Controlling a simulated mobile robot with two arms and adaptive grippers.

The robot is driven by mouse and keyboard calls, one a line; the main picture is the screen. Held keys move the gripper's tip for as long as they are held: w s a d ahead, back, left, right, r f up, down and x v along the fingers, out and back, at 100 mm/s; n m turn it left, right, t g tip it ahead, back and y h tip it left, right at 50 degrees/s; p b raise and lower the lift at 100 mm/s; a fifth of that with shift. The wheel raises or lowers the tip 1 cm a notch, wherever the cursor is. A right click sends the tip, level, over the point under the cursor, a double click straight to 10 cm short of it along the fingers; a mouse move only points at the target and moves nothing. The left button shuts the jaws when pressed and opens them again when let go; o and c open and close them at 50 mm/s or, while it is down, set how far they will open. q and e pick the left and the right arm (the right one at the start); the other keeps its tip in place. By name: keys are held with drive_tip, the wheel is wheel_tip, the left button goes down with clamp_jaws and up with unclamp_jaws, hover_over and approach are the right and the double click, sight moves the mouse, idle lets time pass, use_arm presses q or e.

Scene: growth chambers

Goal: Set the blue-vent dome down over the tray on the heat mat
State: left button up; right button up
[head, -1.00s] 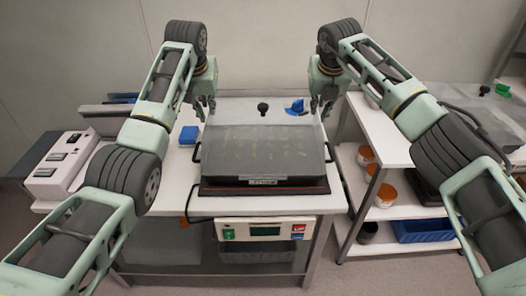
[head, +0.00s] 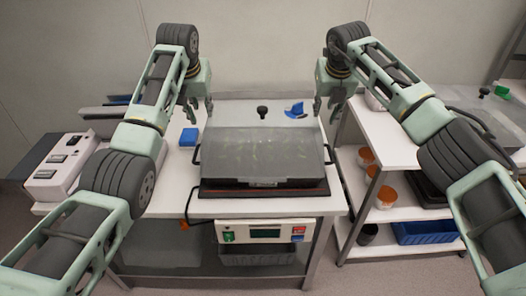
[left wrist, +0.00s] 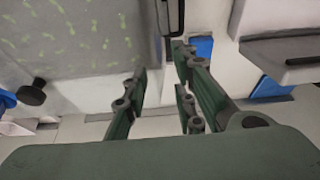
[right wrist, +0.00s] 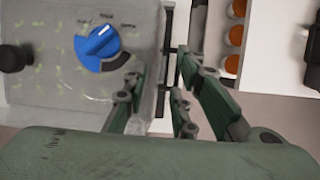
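The clear grey dome (head: 268,148) sits over the dark tray (head: 225,183) on the heat mat (head: 300,191), with seedlings showing through its top. Its blue vent (head: 295,109) is at the back right and a black knob (head: 262,111) is near the back middle. The vent is clear in the right wrist view (right wrist: 97,45). A black handle sticks out at each side. My left gripper (head: 196,106) is open and empty, above and left of the dome. My right gripper (head: 328,104) is open and empty, above and right of it. Neither touches the dome.
A control box (head: 265,233) hangs at the table's front. A blue block (head: 188,137) lies left of the dome. A grey instrument (head: 65,168) stands further left. A white shelf unit (head: 380,135) with orange-lidded jars and a blue bin (head: 425,232) is on the right.

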use_arm(q)
drive_tip(key=v, duration=1.2)
use_arm(e)
drive_tip(key=v, duration=1.2)
use_arm(q)
drive_tip(key=shift+f, duration=0.1)
